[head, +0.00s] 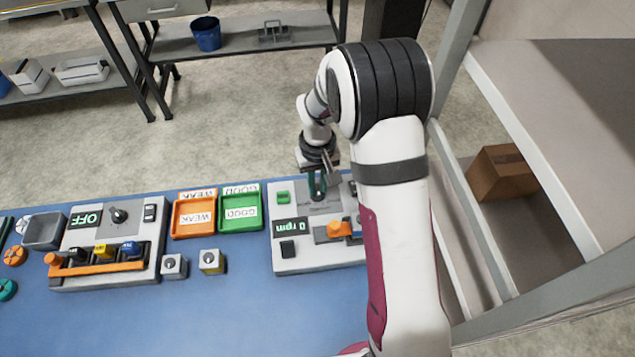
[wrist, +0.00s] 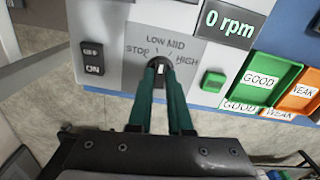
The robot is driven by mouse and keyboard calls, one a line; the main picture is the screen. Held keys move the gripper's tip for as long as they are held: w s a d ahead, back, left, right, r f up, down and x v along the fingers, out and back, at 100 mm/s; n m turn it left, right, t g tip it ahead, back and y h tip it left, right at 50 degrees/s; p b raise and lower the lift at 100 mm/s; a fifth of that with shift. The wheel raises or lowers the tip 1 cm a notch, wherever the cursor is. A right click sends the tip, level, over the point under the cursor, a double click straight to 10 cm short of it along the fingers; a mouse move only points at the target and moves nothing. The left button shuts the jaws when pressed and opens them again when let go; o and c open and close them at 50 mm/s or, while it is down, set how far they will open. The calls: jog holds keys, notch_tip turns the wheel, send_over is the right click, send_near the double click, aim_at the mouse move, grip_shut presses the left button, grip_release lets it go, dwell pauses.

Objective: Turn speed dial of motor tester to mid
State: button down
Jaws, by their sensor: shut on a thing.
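The motor tester (head: 285,256) is a light grey box at the right of the blue table, partly hidden by my arm. Its display (wrist: 228,22) reads 0 rpm. The speed dial (wrist: 160,68) is a dark knob with a white mark, on a grey plate labelled STOP, LOW, MID and HIGH. My gripper (wrist: 160,72) is shut on the dial, with its green fingers on either side of it. In the head view my gripper (head: 317,186) reaches down onto the tester's far part. Which label the dial points to cannot be told clearly.
Close to the dial are a green button (wrist: 213,82) and an OFF/ON rocker switch (wrist: 92,58). Green GOOD (head: 241,212) and orange WEAK (head: 194,216) trays stand left of the tester. Another device (head: 108,243) reading OFF stands further left. The front of the table is clear.

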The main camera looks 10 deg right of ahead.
aim_at(318, 189)
jog(key=m, duration=0.5)
dwell(0.6)
jog(key=c, duration=0.8)
grip_release()
jog(key=shift+c, duration=0.2)
notch_tip(318, 189, up, 16)
